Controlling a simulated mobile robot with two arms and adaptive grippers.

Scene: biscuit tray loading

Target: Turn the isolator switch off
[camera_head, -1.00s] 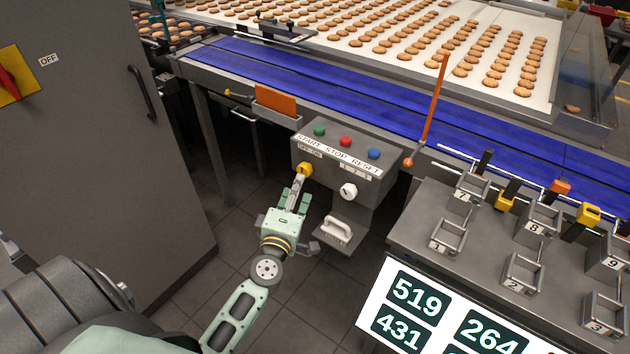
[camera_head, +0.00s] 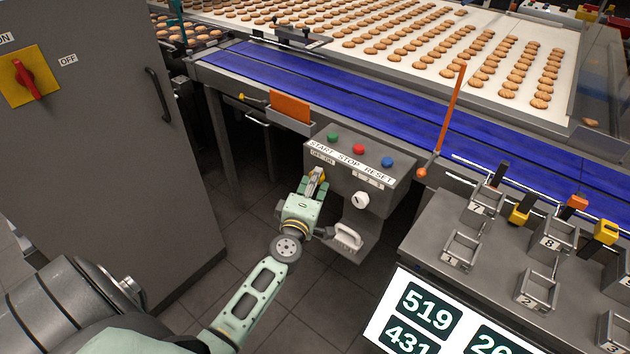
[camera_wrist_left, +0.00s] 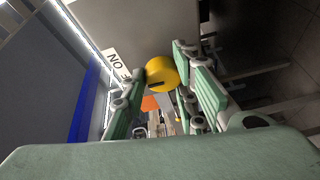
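A red handle (camera_head: 29,80) on a yellow plate (camera_head: 45,72) is on the grey cabinet at the far left of the head view, with ON and OFF labels beside it. A yellow knob (camera_head: 319,173) is on the grey control box (camera_head: 347,158) under an OFF ON label. It also shows in the left wrist view (camera_wrist_left: 161,73). My left gripper (camera_head: 316,182) is at this knob, away from the red handle. In the left wrist view its fingers are apart, one each side of the knob; I cannot tell whether they touch it. My right gripper is not in view.
The control box also carries green, red and blue buttons and a white knob (camera_head: 361,200). A white handle (camera_head: 348,236) is below. The blue conveyor (camera_head: 400,100) runs behind. A bench with numbered holders (camera_head: 470,225) stands at the right. Dark floor is open below the box.

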